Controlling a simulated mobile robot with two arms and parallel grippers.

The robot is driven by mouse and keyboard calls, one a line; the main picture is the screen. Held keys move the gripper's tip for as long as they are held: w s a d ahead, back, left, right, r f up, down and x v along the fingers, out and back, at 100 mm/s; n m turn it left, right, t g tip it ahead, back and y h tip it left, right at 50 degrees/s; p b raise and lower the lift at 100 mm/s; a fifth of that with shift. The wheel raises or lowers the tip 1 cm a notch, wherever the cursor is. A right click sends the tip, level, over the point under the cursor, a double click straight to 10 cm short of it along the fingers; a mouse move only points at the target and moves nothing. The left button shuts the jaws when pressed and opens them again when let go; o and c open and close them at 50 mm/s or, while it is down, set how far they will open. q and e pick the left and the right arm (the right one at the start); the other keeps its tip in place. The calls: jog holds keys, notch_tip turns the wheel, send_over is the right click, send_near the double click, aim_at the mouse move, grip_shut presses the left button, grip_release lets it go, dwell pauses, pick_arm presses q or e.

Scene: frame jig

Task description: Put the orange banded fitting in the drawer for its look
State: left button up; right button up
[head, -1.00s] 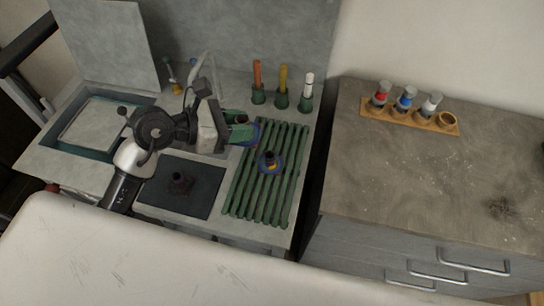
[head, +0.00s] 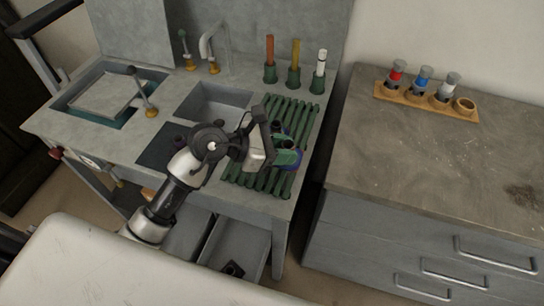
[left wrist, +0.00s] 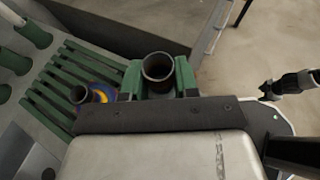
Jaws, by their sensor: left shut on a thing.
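My left gripper (head: 283,152) has green fingers and is shut on a dark tubular fitting (left wrist: 158,68), whose open round mouth faces the left wrist camera. The gripper is over the right front part of the green slatted rack (head: 246,177). Another fitting, with a blue and yellow flange (left wrist: 92,95), stands on the rack. Two open grey drawers (head: 236,254) are under the bench; the right one holds a small dark object (head: 233,269).
A dark mat (head: 156,150) with a dark piece (head: 180,143) lies behind my arm. A sink (head: 213,102), a tap (head: 205,45) and coloured tubes in green holders (head: 294,76) are at the back. A closed-drawer cabinet (head: 420,250) carries a wooden bottle rack (head: 425,103).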

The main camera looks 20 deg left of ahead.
pick_arm(q)
jog(key=a+f, duration=0.1)
jog(key=w+a, duration=0.1)
jog(key=a, duration=0.1)
jog(key=shift+f, duration=2.45)
jog(key=shift+f, duration=0.1)
jog(key=o, duration=1)
